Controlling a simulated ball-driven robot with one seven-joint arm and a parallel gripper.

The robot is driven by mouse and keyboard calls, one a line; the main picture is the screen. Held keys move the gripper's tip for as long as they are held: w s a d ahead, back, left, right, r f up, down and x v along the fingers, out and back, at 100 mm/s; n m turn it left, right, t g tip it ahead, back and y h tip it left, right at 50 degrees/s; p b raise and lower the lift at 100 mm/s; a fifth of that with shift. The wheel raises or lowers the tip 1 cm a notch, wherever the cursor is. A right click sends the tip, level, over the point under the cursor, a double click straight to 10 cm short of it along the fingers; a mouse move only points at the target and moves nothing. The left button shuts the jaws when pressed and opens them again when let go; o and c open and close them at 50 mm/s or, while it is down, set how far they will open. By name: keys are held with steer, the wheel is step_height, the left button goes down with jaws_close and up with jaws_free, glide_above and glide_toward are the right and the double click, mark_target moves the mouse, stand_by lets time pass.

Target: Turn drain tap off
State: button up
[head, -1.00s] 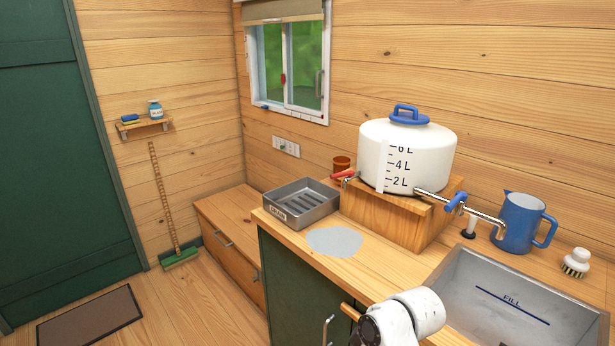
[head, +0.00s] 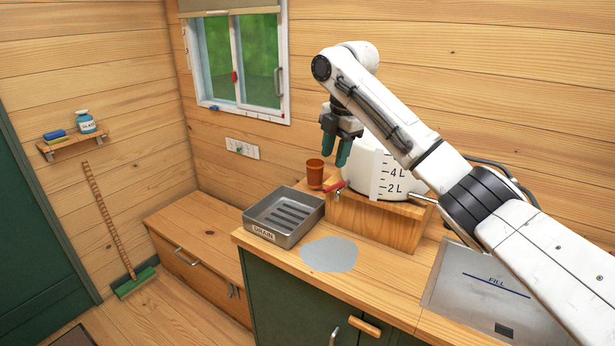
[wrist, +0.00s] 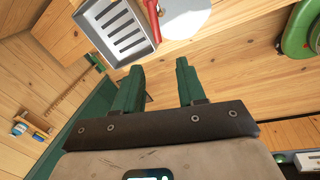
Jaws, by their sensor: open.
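The drain tap (head: 334,187) has a short red handle and sits low on the left side of the white tank (head: 365,172). The handle lies roughly sideways in the head view, near the grey tray marked DRAIN (head: 262,237). My gripper (head: 336,150) is open and empty, pointing down above the tap, with a gap between fingertips and handle. In the wrist view, my two green fingers (wrist: 158,68) stand apart. The red handle (wrist: 152,18) shows ahead of them, beside the slotted tray (wrist: 113,32). My arm hides much of the tank and the blue-handled tap side.
The tank rests on a wooden block (head: 375,222). A brown cup (head: 315,173) stands close behind the drain tap.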

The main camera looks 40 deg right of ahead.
mark_target(328, 190)
steer(key=f, duration=0.3)
steer(key=w+f+p, duration=0.1)
steer(key=f, duration=0.2)
steer(key=w+f+p, duration=0.1)
steer(key=f, duration=0.2)
steer(key=shift+w+d+f, duration=0.15)
steer(key=shift+f, duration=0.25)
steer(key=shift+c, duration=0.5)
jaws_close()
